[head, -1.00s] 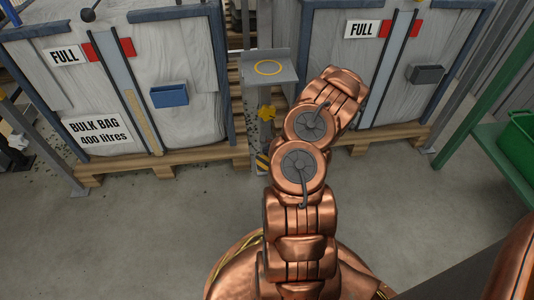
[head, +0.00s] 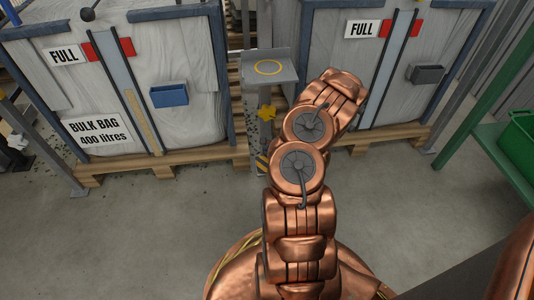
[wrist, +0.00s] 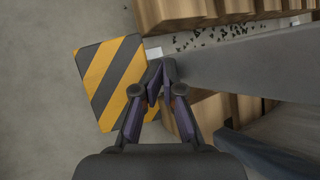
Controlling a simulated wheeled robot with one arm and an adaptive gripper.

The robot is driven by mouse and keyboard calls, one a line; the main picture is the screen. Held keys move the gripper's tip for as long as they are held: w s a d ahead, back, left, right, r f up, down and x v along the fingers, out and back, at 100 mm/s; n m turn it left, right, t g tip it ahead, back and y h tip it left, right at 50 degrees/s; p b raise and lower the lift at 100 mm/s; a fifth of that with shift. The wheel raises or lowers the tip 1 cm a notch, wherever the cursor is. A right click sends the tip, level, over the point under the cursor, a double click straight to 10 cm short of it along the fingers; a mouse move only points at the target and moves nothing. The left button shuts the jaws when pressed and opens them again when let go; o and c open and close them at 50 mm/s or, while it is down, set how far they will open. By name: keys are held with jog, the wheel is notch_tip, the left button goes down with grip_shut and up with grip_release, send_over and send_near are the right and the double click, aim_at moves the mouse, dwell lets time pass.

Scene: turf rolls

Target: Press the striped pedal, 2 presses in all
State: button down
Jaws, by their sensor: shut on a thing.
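The striped pedal (wrist: 112,80) is a yellow and black plate low by the floor. It fills the left middle of the wrist view. In the head view a small part of the striped pedal (head: 262,162) shows at the foot of the grey post, with my arm covering the rest. My gripper (wrist: 161,76) is over the pedal's right edge in the wrist view, its fingertips drawn together. What lies between them is too small to make out. I cannot tell whether the fingertips touch the pedal. In the head view my gripper is hidden behind my arm.
The grey post (wrist: 240,75) runs right of the fingers. Its top tray (head: 270,66) has a yellow ring, and a yellow knob (head: 267,113) sits below. Bulk bags (head: 110,90) on wooden pallets (head: 170,158) flank it. A green shelf (head: 500,150) stands right. The front floor is clear.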

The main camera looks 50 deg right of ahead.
jog(key=shift+s+a+f, duration=0.15)
jog(key=shift+f, duration=0.05)
jog(key=shift+r+p, duration=1.05)
jog(key=shift+r, duration=0.45)
jog(key=shift+d+r, duration=0.1)
jog(key=shift+d, duration=0.1)
jog(key=shift+w+d+r+p, duration=0.1)
jog(key=shift+w+r+p, duration=0.1)
jog(key=shift+r+p, duration=0.9)
jog(key=shift+w+d+r+p, duration=0.1)
jog(key=shift+w+r+p, duration=0.1)
jog(key=shift+r+p, duration=0.9)
jog(key=shift+r+b, duration=0.25)
jog(key=shift+b, duration=0.1)
jog(key=shift+s+a, duration=0.1)
